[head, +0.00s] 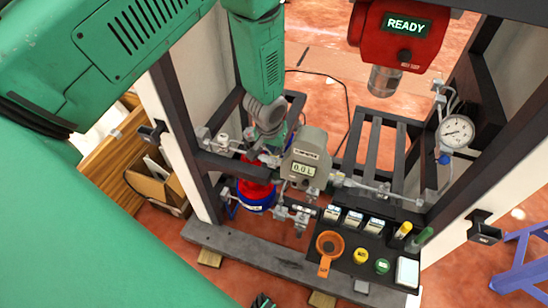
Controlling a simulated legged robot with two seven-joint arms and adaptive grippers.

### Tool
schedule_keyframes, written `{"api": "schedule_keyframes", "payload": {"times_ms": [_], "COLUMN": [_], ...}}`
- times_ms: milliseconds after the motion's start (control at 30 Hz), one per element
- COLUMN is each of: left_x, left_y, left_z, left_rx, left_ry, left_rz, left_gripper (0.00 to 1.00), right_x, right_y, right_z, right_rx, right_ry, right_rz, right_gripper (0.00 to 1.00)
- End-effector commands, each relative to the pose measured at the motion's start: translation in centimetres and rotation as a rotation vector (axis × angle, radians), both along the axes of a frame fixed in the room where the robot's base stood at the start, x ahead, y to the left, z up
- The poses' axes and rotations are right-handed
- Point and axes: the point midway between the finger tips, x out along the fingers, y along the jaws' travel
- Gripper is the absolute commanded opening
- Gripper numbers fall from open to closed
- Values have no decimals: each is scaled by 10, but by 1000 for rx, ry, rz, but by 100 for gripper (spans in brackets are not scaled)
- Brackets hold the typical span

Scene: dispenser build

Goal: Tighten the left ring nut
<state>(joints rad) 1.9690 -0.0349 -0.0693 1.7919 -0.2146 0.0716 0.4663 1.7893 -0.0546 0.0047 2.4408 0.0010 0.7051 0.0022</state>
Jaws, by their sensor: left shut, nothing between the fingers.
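A grey meter (307,155) reading 0.0 L sits in the pipe line in the middle of the frame. The left ring nut, on the meter's left side, is too small and too covered by my gripper to make out. My left arm comes down from the top. Its left gripper (274,148) is shut and empty, close beside the meter's left side. I cannot tell whether its fingers touch the nut or pipe. On the meter's right side, a metal fitting (338,180) joins the pipe. My right gripper is not in view.
A red unit (392,32) reading READY hangs above. A pressure gauge (456,132) stands at the right. A red and blue container (256,192) is below the pipe. Dark frame posts flank the work area.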

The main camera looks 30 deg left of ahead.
Motion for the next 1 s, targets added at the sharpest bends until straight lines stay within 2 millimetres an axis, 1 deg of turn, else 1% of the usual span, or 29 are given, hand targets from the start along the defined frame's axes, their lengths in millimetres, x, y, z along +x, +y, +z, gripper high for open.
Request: {"api": "schedule_keyframes", "payload": {"times_ms": [367, 867, 1000], "left_x": [1, 2, 1], "left_y": [1, 1, 1], "left_z": [0, -9, -8], "left_rx": [0, 0, 0], "left_ry": [1, 0, 1], "left_rz": [0, 1, 1], "left_gripper": [0, 0, 0], "right_x": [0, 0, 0], "right_y": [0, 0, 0], "right_z": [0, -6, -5], "right_rx": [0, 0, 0], "right_ry": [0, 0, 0], "right_rz": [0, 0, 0], "right_gripper": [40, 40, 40]}}
